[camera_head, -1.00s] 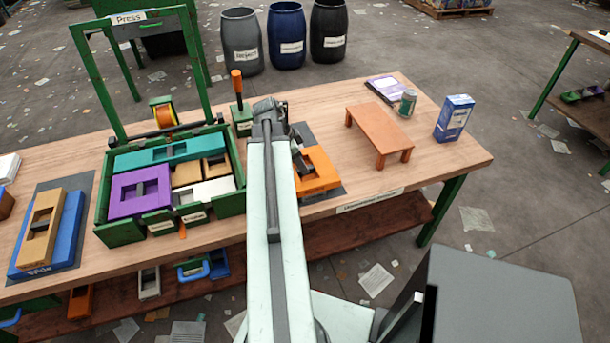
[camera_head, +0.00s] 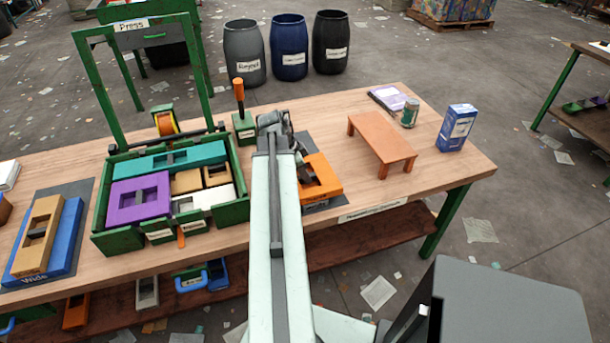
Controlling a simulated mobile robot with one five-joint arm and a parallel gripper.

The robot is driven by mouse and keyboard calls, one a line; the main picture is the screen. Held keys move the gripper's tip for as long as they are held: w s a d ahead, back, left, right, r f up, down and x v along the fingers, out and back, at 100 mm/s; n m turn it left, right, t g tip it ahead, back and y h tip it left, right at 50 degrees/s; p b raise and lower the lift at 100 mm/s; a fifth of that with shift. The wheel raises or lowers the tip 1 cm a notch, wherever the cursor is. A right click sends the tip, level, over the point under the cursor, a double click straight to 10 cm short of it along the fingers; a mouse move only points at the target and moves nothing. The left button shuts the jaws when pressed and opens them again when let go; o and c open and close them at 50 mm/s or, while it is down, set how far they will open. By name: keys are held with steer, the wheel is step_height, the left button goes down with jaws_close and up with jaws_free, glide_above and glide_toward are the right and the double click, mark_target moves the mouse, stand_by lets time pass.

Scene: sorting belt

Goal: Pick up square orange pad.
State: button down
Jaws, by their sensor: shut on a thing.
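The square orange pad (camera_head: 322,174) is at the right of my arm, over a dark mat on the wooden table. Its left part is hidden behind my arm. My gripper (camera_head: 303,172) is at the pad's left inner side, partly hidden by my own arm, and is shut on the pad. The pad sits slightly tilted in the picture, with a pale label edge below it; I cannot tell whether it touches the mat.
A green tray (camera_head: 122,239) with purple, teal, tan and white pads stands left of my arm. A small orange-brown stand (camera_head: 383,143), a can (camera_head: 410,113) and a blue box (camera_head: 457,128) are at right. A blue pad (camera_head: 66,250) with a tan block lies far left.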

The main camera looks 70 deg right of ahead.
step_height(320, 180, up, 10)
steer(key=p, duration=0.9)
steer(key=shift+f, duration=0.2)
steer(key=shift+f, duration=0.1)
